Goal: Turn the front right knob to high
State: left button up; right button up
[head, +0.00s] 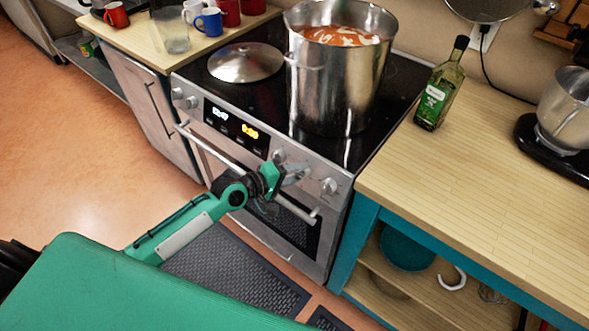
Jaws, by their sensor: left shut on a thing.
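The stove's (345,200) silver front panel carries several round knobs. Two are at its left end. My left gripper (297,172) reaches up to the panel between these two and is shut on what looks like a knob, mostly hidden by the fingers. The knob's setting cannot be read. My right gripper is out of view.
A large steel pot (335,85) of red soup stands on the cooktop's right side, with a lid (245,62) to its left. The oven handle (230,160) runs below the panel. A green bottle (438,90) stands on the right counter (470,160). Mugs stand on the left counter.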

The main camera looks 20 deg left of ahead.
pick_arm(q)
jog(key=shift+s+d+r+m+g+y+p, duration=0.15)
jog(key=shift+m+y+p, duration=0.8)
jog(key=shift+m+p, duration=1.5)
jog(key=shift+w+d+m+g+y+p, duration=0.2)
jog(key=shift+m+y+p, duration=0.7)
jog(key=shift+m+p, duration=1.55)
jog(key=shift+s+r+m+g+y+p, duration=0.2)
jog(key=shift+m+y+p, duration=0.75)
jog(key=shift+m+p, duration=1.5)
jog(key=shift+f+m+b, duration=0.1)
jog(key=shift+m+b, duration=0.25)
jog(key=shift+m, duration=0.1)
jog(key=o, duration=1)
